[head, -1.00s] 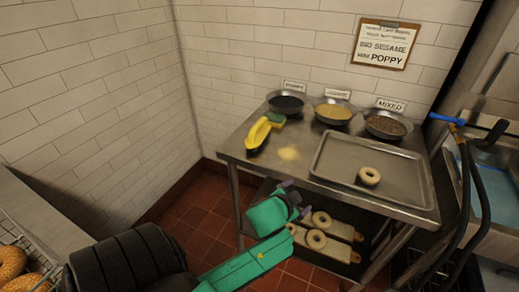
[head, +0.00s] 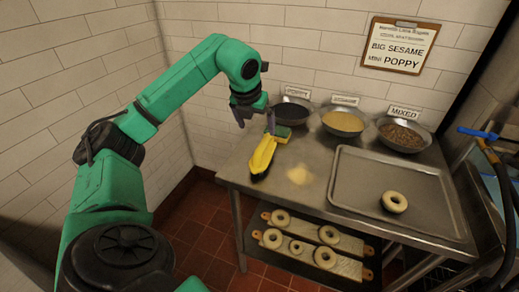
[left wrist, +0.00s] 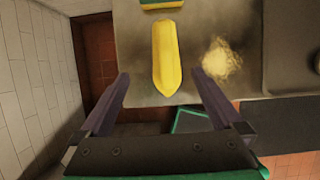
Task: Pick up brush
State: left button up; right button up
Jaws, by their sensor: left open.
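The brush (head: 263,156) has a yellow handle and a dark underside. It lies at the left end of the steel table (head: 240,173). In the left wrist view the brush (left wrist: 167,56) lies ahead of the jaws, between the lines of the two fingers. My left gripper (head: 255,119) is open and empty, above the table's left end and near the brush's far end in the head view. It also shows at the bottom of the left wrist view (left wrist: 162,84). My right gripper is not in view.
A green and yellow sponge (head: 280,135) lies just behind the brush. Bowls of poppy (head: 291,110), sesame (head: 343,123) and mixed seeds (head: 404,135) stand along the back. A spilled seed patch (head: 300,175) is right of the brush. A tray (head: 345,200) holds one bagel (head: 394,202).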

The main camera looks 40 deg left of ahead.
aim_at(264, 142)
pick_arm(q)
jog(key=x, duration=0.4)
jog(key=d+p+x, duration=0.1)
jog(key=x, duration=0.1)
jog(key=shift+w+f, duration=0.2)
jog(key=shift+f, duration=0.05)
jog(key=p+x, duration=0.2)
jog(key=x, duration=0.4)
jog(key=shift+w+f, duration=0.1)
jog(key=shift+f, duration=0.05)
jog(key=shift+w+a+f, duration=0.1)
jog(key=shift+f, duration=0.15)
jog(key=c, duration=1.2)
jog(key=shift+c, duration=1.4)
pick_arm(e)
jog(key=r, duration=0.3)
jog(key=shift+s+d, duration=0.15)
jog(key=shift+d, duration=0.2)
pick_arm(q)
jog(key=shift+r, duration=0.2)
jog(key=shift+r, duration=0.35)
notch_tip(264, 142, up, 19)
jog(key=shift+b, duration=0.35)
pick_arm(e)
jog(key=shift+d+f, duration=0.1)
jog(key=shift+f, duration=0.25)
